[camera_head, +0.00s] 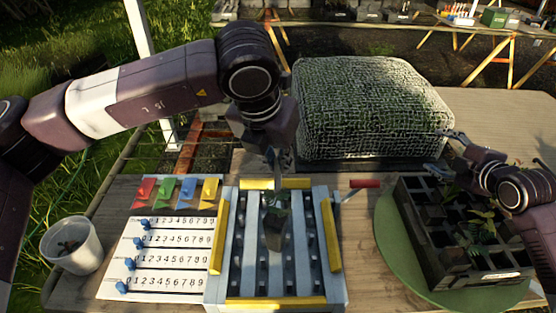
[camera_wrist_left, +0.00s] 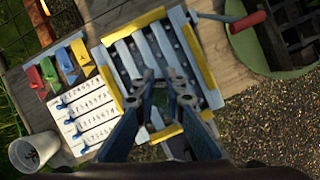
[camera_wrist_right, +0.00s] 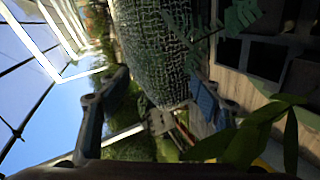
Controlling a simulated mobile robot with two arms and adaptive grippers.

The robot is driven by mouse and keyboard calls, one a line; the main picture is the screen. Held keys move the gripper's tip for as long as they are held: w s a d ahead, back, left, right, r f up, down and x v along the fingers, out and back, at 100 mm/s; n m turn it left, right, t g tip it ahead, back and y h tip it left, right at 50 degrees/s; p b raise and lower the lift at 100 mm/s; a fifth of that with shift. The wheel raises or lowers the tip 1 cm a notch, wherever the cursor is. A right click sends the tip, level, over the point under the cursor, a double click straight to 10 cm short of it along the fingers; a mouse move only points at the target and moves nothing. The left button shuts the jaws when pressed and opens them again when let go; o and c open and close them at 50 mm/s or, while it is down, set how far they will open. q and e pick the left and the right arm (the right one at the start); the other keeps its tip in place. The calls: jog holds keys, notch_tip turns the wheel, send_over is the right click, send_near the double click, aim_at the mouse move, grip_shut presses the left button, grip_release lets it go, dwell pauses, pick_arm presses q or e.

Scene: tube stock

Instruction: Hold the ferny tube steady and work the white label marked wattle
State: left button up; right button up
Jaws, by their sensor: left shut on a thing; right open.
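My left gripper (camera_head: 277,160) is shut on a dark, tapering tube (camera_head: 274,228), which hangs over the grey slatted rack (camera_head: 335,293) with yellow edge bars. In the left wrist view the gripper (camera_wrist_left: 160,92) closes around something dark and greenish; what grows in it cannot be made out. My right gripper (camera_head: 452,140) is open, near the back left corner of a black crate (camera_head: 432,262) holding leafy plants (camera_head: 482,226). In the right wrist view a ferny frond (camera_wrist_right: 240,17) and broad leaves (camera_wrist_right: 262,130) show near its fingers. No white label marked wattle can be made out.
A white board (camera_head: 170,258) with number rows and blue sliders lies left of the rack, below coloured pieces (camera_head: 178,190). A white bucket (camera_head: 72,246) stands far left. A red-handled crank (camera_head: 364,183) juts out right of the rack. A large netted green block (camera_head: 365,105) stands behind.

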jog(key=s+a+r+t+y, duration=0.1)
jog(key=s+a+r+y, duration=0.1)
jog(key=a+r+y, duration=0.65)
jog(key=s+a+r+y, duration=0.15)
jog(key=a+r, duration=0.45)
jog(key=a, duration=0.7)
jog(key=s+a+f+g+y, duration=0.1)
jog(key=s+a+f+g, duration=0.45)
jog(key=f, duration=0.55)
jog(key=s+a+f+g+y, duration=0.1)
jog(key=s+a+f+g, duration=0.3)
jog(key=s+a+f, duration=0.45)
jog(key=m+g, duration=0.1)
send_near(284, 237)
jog(key=shift+w+a+r+h, duration=0.1)
jog(key=shift+a+h, duration=0.1)
jog(key=shift+a, duration=0.2)
jog(key=shift+w+a+r+h, duration=0.1)
jog(key=shift+w+a+h, duration=0.1)
jog(key=shift+a, duration=0.15)
jog(key=shift+f, duration=0.3)
jog(key=shift+a+f, duration=0.2)
jog(key=shift+a, duration=0.05)
jog(key=x, duration=0.9)
jog(key=shift+a, duration=0.1)
